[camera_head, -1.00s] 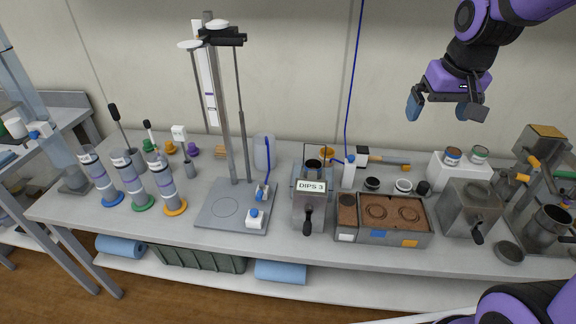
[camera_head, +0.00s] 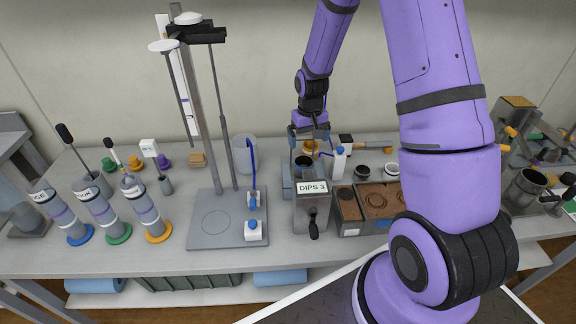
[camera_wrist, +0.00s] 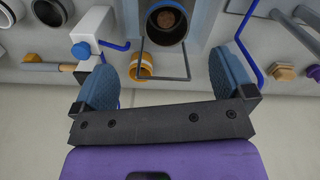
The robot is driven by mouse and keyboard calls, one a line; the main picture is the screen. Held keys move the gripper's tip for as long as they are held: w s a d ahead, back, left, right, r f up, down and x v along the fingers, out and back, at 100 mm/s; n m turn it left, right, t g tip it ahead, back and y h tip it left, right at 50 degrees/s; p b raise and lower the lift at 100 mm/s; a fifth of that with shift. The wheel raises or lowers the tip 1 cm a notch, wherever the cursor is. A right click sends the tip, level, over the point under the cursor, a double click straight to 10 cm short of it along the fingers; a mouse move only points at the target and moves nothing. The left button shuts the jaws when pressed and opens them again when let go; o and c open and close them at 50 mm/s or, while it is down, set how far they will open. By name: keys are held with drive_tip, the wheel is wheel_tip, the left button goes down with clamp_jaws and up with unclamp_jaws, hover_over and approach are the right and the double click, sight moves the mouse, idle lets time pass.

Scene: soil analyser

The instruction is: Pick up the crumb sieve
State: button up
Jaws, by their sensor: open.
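No label marks the crumb sieve. A small orange-and-white round piece (camera_head: 311,148), possibly the sieve, sits behind the grey DIPS 3 device (camera_head: 311,212). In the wrist view the orange piece (camera_wrist: 142,66) lies beside the left finger, partly behind a thin wire frame (camera_wrist: 166,78). My gripper (camera_head: 309,136) is above the back of the device. Its blue-padded fingers are wide apart in the wrist view (camera_wrist: 166,72), with nothing held between them. The device's round opening (camera_wrist: 167,20) shows beyond the fingers, with brown material inside.
A white bottle with a blue cap and tube (camera_wrist: 92,38) stands close to the left finger in the wrist view. Dark and pale rings (camera_head: 361,171) lie right of the device. A soil tray (camera_head: 349,228) is partly hidden by my arm. A tall stand (camera_head: 215,232) is to the left.

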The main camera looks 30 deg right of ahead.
sight(304, 164)
drive_tip(key=shift+w+a+f, duration=0.1)
drive_tip(key=shift+a+f, duration=0.05)
drive_tip(key=shift+f, duration=1.7)
drive_tip(key=shift+w+a+f, duration=0.1)
drive_tip(key=shift+f, duration=1.8)
drive_tip(key=shift+a+f, duration=0.15)
drive_tip(key=shift+f, duration=1.7)
drive_tip(key=shift+c, duration=0.2)
drive_tip(key=c, duration=1.2)
drive_tip(key=shift+r, duration=0.15)
